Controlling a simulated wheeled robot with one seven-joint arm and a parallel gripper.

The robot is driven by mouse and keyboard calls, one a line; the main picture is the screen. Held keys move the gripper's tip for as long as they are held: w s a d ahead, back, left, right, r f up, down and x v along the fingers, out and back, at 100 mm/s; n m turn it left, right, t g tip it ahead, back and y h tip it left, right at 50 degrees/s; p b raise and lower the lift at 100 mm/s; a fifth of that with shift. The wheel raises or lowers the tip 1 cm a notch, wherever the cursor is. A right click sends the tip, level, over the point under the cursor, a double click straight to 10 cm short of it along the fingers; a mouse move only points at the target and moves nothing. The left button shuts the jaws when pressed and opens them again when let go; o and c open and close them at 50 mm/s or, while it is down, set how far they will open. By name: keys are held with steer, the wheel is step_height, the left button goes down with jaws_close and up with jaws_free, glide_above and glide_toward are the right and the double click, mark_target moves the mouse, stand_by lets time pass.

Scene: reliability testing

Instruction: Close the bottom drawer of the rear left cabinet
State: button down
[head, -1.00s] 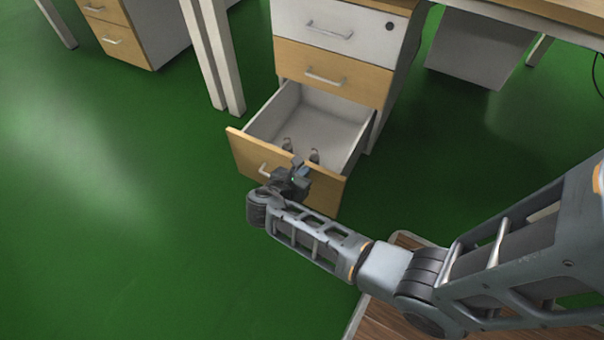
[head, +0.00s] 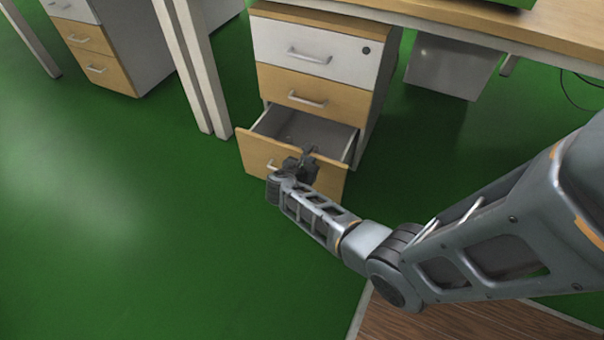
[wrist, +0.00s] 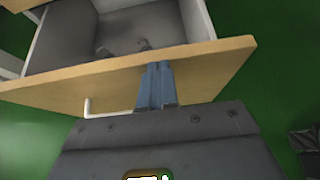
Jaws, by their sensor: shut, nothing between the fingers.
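The cabinet (head: 318,75) has a white top drawer (head: 305,48), a wooden-front middle drawer (head: 313,95) and a wooden-front bottom drawer (head: 322,184). The bottom drawer is partly open, and its inside shows grey. My gripper (head: 308,153) is at the top of the bottom drawer's front, right of its handle (head: 272,166). In the wrist view the shut blue-grey fingers (wrist: 157,80) overlap the upper part of the drawer front (wrist: 100,88); whether they touch it is hard to tell. The fingers hold nothing. The handle (wrist: 88,110) shows to their left.
A desk leg (head: 195,70) stands left of the cabinet. Another drawer cabinet (head: 100,45) stands further left. The desk top (head: 470,32) overhangs at the upper right. The green floor (head: 120,210) in front and to the left is clear.

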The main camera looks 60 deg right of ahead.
steer(key=d+b, duration=0.2)
steer(key=d, duration=1.2)
steer(key=shift+w, duration=0.25)
steer(key=shift+d, duration=0.1)
